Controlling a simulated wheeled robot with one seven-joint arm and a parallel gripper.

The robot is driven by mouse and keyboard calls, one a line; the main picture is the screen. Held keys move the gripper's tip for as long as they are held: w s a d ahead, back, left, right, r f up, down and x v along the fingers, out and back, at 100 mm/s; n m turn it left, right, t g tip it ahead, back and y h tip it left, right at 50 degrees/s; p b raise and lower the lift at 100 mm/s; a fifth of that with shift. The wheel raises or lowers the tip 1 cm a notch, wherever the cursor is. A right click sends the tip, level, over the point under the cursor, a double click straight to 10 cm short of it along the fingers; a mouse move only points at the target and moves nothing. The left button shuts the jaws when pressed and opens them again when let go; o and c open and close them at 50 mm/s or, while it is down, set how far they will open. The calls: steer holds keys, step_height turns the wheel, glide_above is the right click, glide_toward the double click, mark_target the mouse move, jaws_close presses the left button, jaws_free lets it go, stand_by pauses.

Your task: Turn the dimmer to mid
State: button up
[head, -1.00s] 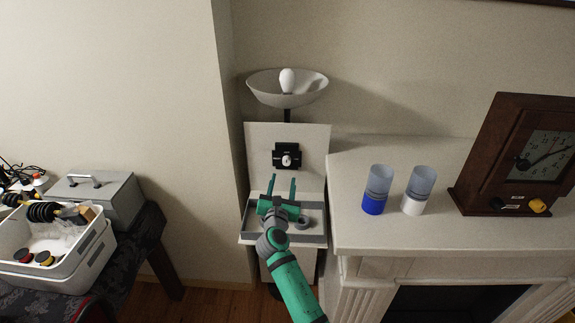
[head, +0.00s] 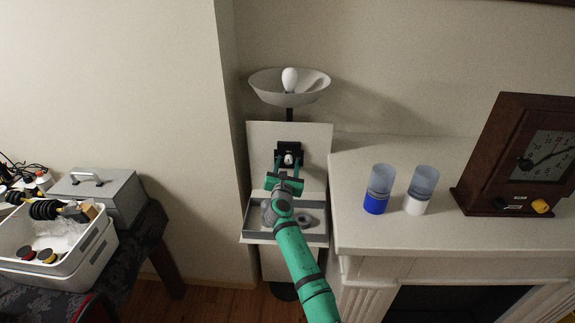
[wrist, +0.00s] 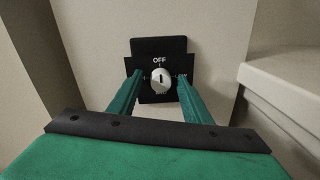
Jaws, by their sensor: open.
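The dimmer is a white round knob (wrist: 161,80) on a black plate (wrist: 158,47) with white lettering. "OFF" is readable above the knob; the side and lower labels are partly hidden by the fingers or too small to read. A dark mark on the knob stands close to vertical. In the head view the knob (head: 288,160) is on the upright white panel (head: 318,140) below the lamp bowl. My gripper (wrist: 158,88) is open, with one green finger on each side of the knob. I cannot tell whether the fingers touch it.
A lamp bowl (head: 262,90) with a white bulb (head: 290,79) stands above the panel. A tray (head: 316,238) holding a grey ring (head: 304,219) lies below. The mantel (head: 350,232) at right carries two cups and a clock (head: 515,155). A white bin (head: 75,265) is at left.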

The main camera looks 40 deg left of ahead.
steer(key=c, duration=1)
steer(key=shift+c, duration=0.2)
steer(key=shift+m, duration=0.3)
